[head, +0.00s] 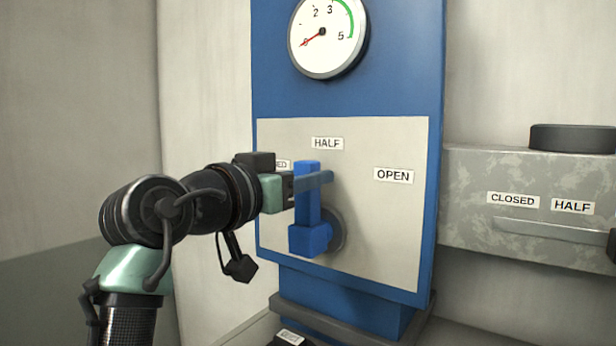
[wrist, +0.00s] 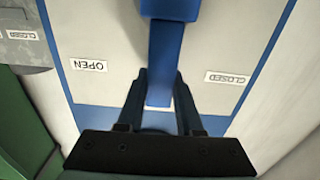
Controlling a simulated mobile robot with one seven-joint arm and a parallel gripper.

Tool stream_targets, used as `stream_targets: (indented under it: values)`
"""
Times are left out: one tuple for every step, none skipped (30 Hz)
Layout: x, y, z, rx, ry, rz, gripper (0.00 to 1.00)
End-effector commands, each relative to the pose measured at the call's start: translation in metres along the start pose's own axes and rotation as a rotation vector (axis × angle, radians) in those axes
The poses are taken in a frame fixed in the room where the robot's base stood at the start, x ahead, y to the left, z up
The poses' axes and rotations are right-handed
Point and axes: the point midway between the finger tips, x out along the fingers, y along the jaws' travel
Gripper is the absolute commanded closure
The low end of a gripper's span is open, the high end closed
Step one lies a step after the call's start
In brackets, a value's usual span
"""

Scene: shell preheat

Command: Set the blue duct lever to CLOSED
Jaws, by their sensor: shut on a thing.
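The blue duct lever (head: 307,208) stands about upright on its round grey hub, its tip just below the HALF label (head: 327,143). In the wrist view the lever (wrist: 163,60) runs down between the two fingers. My gripper (head: 312,182) reaches in from the left and is shut on the upper part of the lever; it also shows in the wrist view (wrist: 160,95). The OPEN label (head: 394,176) is to the right. The CLOSED label (head: 283,164) is to the left, partly hidden by my gripper; the wrist view shows it whole and upside down (wrist: 228,78).
A pressure gauge (head: 327,38) sits above the lever plate (head: 385,245), its red needle near zero. The plate right of the blue lever is clear.

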Motion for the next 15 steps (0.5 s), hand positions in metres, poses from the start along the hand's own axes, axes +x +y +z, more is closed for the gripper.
stream_targets:
  values:
    - [0.0, -0.001, -0.001, -0.015, 0.0, 0.0, 1.0]
    - [0.0, -0.002, -0.001, -0.025, 0.0, 0.0, 1.0]
    - [0.0, -0.004, -0.001, -0.041, -0.001, 0.0, 1.0]
    - [0.0, -0.005, -0.001, -0.055, 0.0, 0.0, 1.0]
    - [0.0, -0.007, -0.001, -0.071, 0.0, -0.001, 1.0]
    - [0.0, -0.009, -0.001, -0.095, -0.001, 0.0, 1.0]
    - [0.0, -0.01, -0.001, -0.113, -0.001, 0.0, 1.0]
    - [0.0, -0.012, -0.001, -0.135, 0.0, 0.0, 1.0]
    - [0.001, -0.014, -0.001, -0.165, 0.0, 0.0, 1.0]
    - [0.001, -0.017, 0.0, -0.189, 0.0, 0.0, 1.0]
    - [0.0, -0.019, 0.0, -0.214, 0.001, 0.0, 1.0]
    - [0.0, -0.021, 0.001, -0.247, 0.0, 0.0, 1.0]
    - [0.0, -0.024, 0.001, -0.274, 0.0, 0.001, 1.0]
    - [0.0, -0.026, 0.002, -0.3, 0.0, 0.001, 1.0]
    - [0.001, -0.029, 0.003, -0.335, -0.001, 0.001, 1.0]
